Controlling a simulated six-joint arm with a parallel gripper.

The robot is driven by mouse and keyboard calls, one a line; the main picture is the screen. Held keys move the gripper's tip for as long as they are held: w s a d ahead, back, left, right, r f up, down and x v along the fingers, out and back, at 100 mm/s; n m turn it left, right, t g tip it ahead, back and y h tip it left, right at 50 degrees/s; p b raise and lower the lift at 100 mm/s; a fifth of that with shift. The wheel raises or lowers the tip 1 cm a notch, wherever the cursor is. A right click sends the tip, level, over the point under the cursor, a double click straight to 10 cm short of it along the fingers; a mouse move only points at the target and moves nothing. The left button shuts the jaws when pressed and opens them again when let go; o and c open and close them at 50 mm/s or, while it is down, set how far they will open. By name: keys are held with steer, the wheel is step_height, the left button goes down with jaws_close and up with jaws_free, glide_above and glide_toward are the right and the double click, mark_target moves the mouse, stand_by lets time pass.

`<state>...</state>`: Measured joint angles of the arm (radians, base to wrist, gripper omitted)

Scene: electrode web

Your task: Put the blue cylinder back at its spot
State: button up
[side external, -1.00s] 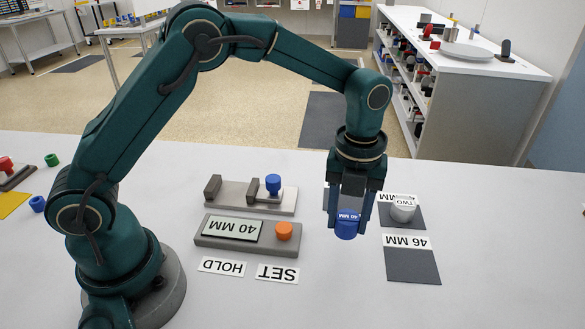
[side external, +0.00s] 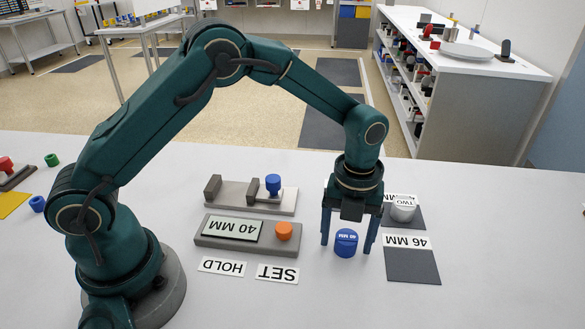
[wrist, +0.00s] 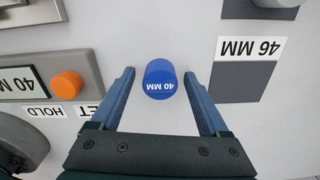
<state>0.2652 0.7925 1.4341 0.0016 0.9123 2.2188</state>
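The blue cylinder (side external: 345,243), marked 40 MM, stands upright on bare light bench, left of the dark pad (side external: 412,267) labelled 46 MM. My gripper (side external: 346,246) is open around it, with one finger on each side and a gap to both. In the wrist view the cylinder (wrist: 159,80) lies between the spread fingertips (wrist: 159,75), and no dark pad shows under it. Which spot belongs to the cylinder cannot be told; the bench behind my gripper is partly hidden.
A grey-white cylinder (side external: 403,209) stands on another dark pad (side external: 416,223) at the right. A grey box with a 40 MM display (side external: 232,230) and orange knob (side external: 284,231) lies left. Behind it is a fixture (side external: 225,199) with a blue knob. The front bench is clear.

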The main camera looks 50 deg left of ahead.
steer(key=shift+r, duration=0.15)
step_height(320, 180, up, 11)
step_height(320, 180, up, 5)
steer(key=n+t, duration=0.1)
steer(key=n, duration=0.4)
glide_above(348, 236)
steer(key=s+a, duration=0.2)
steer(key=s, duration=0.1)
steer(key=s+a+n+t, duration=0.2)
steer(key=s+n, duration=0.5)
steer(key=n, duration=0.4)
steer(key=s+a+f+n+t, duration=0.1)
steer(key=s+a+n, duration=0.4)
steer(key=n, duration=0.7)
steer(key=shift+s+t, duration=0.8)
steer(key=shift+s, duration=0.05)
